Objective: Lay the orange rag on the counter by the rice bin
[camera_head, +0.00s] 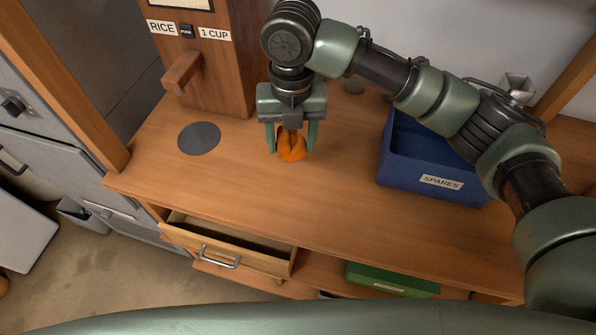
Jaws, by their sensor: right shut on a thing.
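The orange rag (292,153) is a small crumpled bundle between the fingers of my right gripper (291,148), which is shut on it and points down. The rag is at or just above the wooden counter (300,207); I cannot tell whether it touches. The rice bin (208,55), a brown wooden box labelled "RICE" and "1 CUP", stands on the counter just left of the gripper. My left gripper is not in view.
A round grey disc (199,138) lies on the counter before the bin. A blue "SPARES" bin (431,181) stands right of the gripper. An open drawer (230,245) juts out below the counter, beside a green box (392,280). The counter's front middle is clear.

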